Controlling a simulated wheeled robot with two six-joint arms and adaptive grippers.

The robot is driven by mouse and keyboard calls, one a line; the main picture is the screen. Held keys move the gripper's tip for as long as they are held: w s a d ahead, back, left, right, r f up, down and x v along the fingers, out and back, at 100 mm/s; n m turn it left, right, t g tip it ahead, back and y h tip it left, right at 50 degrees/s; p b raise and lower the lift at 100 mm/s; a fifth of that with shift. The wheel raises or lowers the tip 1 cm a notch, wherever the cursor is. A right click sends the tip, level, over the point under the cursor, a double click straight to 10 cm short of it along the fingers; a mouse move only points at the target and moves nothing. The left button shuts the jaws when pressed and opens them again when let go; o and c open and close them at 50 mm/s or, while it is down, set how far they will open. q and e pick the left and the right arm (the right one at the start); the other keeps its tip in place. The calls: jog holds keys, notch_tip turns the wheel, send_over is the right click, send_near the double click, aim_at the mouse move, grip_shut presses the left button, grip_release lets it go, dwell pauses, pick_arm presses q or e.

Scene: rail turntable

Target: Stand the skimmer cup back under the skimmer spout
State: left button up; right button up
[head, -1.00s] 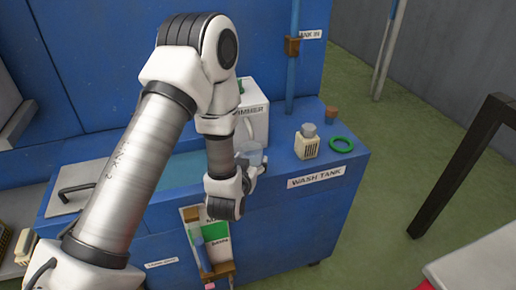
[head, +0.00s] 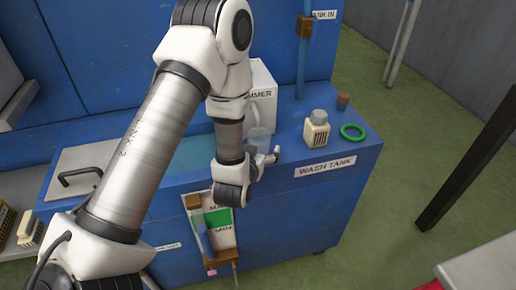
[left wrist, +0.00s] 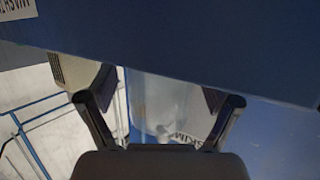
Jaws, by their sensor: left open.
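The skimmer is a white box (head: 262,82) on the wash tank, with a pale spout on its front. The clear, bluish skimmer cup (head: 259,138) stands on the tank top in front of the box, partly hidden by my left wrist. I cannot tell whether it is squarely under the spout. My left gripper (head: 275,155) is low beside the cup. In the left wrist view its fingers (left wrist: 161,108) are spread, with a pale see-through shape, likely the cup, between them; contact is unclear. My right gripper is not in view.
The blue wash tank (head: 300,225) has a beige block with a grey cap (head: 317,130), a green ring (head: 353,139) and a brown stopper (head: 344,98) on its right end. A blue pipe (head: 303,60) rises behind. A level gauge (head: 222,238) hangs on the front.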

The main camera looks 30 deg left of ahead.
pick_arm(q)
jog(key=shift+w+r, duration=0.1)
jog(key=shift+r, duration=0.2)
jog(key=shift+s+d, duration=0.1)
jog(key=shift+s, duration=0.25)
jog(key=shift+v, duration=1.1)
jog(key=r+p, duration=0.1)
jog(key=s+p, duration=0.1)
jog(key=p, duration=0.1)
jog(key=shift+s+d+r, duration=0.2)
jog(key=shift+r, duration=0.15)
jog(key=p+v, duration=0.6)
jog(key=p, duration=0.3)
jog(key=s+d+f+m+g+h, duration=0.1)
jog(key=s+d+f+g+h, duration=0.1)
jog(key=s+f+g, duration=0.5)
jog(key=s+d+f+m+g+h, duration=0.2)
jog(key=s+f+g, duration=0.4)
jog(key=s+f, duration=0.3)
jog(key=s+d, duration=0.1)
jog(key=s, duration=0.1)
jog(key=shift+s+d+f+g+h, duration=0.15)
jog(key=shift+s+d+g+h, duration=0.1)
jog(key=shift+s+g+h, duration=0.15)
